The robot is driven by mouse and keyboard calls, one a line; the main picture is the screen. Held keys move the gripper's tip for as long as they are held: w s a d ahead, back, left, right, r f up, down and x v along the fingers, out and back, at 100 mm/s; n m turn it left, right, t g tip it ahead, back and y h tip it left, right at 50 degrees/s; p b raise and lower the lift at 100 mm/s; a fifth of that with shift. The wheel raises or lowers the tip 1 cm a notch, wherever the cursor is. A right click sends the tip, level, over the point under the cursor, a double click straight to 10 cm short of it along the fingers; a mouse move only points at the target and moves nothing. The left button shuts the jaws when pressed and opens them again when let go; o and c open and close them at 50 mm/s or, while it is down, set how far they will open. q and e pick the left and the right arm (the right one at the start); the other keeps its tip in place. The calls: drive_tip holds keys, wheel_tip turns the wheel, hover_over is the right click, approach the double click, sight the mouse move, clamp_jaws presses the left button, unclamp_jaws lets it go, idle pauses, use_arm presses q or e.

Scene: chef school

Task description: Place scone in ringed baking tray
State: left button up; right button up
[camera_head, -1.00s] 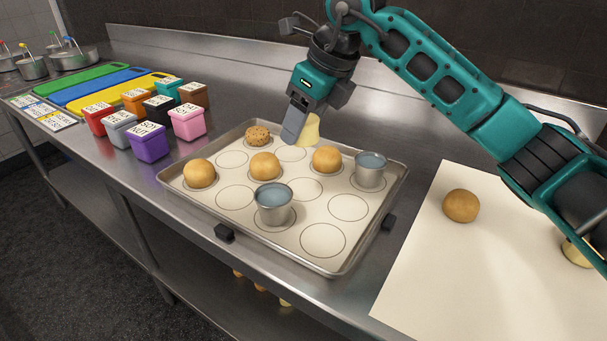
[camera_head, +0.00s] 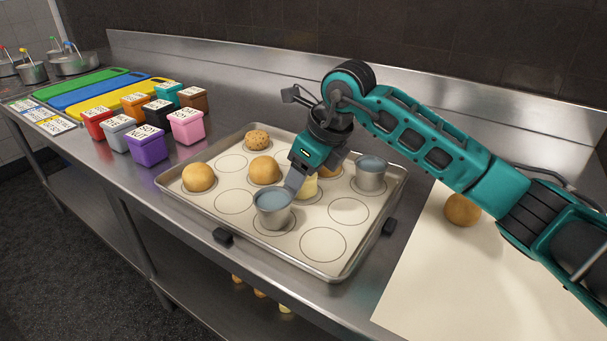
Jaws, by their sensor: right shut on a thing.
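The baking tray (camera_head: 322,243) with printed rings lies on the steel counter in the middle of the view. My left gripper is not in view.
Round buns (camera_head: 264,170), a speckled bun (camera_head: 257,140) and two metal cups (camera_head: 273,208) (camera_head: 371,173) occupy rings. One cup is close to the gripper. Front-right rings are bare. Coloured labelled boxes (camera_head: 147,146) stand left. Another bun (camera_head: 462,210) is on the white sheet (camera_head: 440,270).

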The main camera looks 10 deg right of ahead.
drive_tip(key=o, duration=1.1)
drive_tip(key=shift+f, duration=0.1)
drive_tip(key=p+v, duration=0.1)
drive_tip(key=v, duration=1.1)
